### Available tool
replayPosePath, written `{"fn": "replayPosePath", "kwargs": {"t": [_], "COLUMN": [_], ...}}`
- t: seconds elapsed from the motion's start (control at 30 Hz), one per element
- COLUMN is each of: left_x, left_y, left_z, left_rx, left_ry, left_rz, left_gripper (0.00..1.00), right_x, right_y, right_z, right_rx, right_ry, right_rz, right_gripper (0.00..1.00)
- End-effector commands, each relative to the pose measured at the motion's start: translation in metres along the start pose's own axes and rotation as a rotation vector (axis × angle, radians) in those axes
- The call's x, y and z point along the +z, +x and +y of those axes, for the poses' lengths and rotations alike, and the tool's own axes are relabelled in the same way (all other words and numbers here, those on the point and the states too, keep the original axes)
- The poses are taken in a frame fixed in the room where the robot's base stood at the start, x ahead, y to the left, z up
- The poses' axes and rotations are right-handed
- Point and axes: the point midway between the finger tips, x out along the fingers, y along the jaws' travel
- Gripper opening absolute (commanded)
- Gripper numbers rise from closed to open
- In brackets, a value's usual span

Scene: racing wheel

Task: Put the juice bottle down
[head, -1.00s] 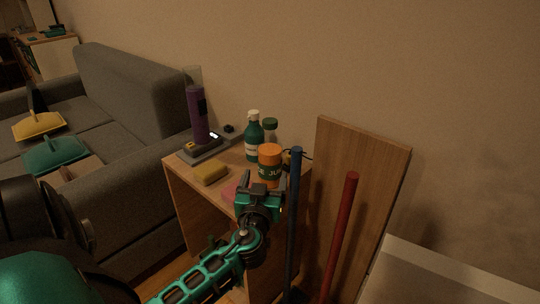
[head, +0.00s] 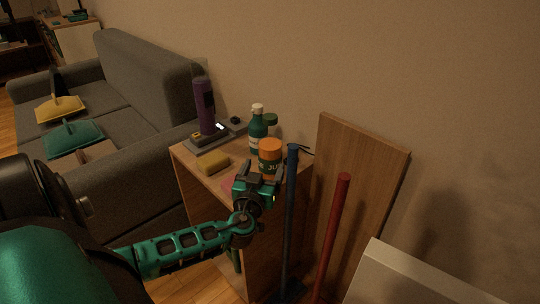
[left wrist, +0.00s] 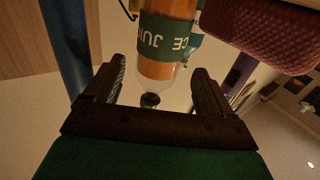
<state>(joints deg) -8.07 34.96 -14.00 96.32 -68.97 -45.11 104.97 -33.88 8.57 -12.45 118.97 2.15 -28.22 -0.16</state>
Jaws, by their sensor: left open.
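The juice bottle (head: 270,152), orange with a green label, stands upright on the wooden cabinet top near its front right corner. My left gripper (head: 257,180) is open, just in front of the bottle, and hides its lower part in the head view. In the left wrist view the bottle (left wrist: 168,30) appears upside down, beyond and between the spread fingers of the gripper (left wrist: 158,78). The fingers do not close on it. My right gripper is not in view.
The cabinet top (head: 190,158) also holds a yellow sponge (head: 212,163), a pink item (head: 229,183), a teal bottle (head: 257,132) and a purple cylinder device (head: 204,105). A blue pole (head: 290,215), red pole (head: 333,235) and wooden board (head: 375,165) stand close on the right.

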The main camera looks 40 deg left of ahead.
Motion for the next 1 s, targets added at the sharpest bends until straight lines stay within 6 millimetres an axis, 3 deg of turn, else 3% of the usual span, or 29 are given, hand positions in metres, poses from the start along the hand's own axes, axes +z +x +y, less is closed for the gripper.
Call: {"fn": "replayPosePath", "kwargs": {"t": [0.23, 0.6, 0.87, 1.0], "left_x": [-0.001, -0.002, -0.002, -0.002], "left_y": [0.017, 0.060, 0.063, 0.062], "left_z": [0.000, -0.001, -0.001, -0.001], "left_rx": [0.000, 0.000, 0.000, 0.000], "left_ry": [0.002, 0.002, 0.001, 0.001], "left_rz": [0.001, 0.000, -0.001, 0.000], "left_gripper": [0.84, 0.84, 0.84, 0.72], "right_x": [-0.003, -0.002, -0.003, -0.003], "right_y": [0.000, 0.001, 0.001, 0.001], "right_z": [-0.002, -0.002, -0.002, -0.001], "right_rx": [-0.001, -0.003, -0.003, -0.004], "right_ry": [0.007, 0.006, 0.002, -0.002], "right_rz": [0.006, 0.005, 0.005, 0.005], "right_gripper": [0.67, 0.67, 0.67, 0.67]}}
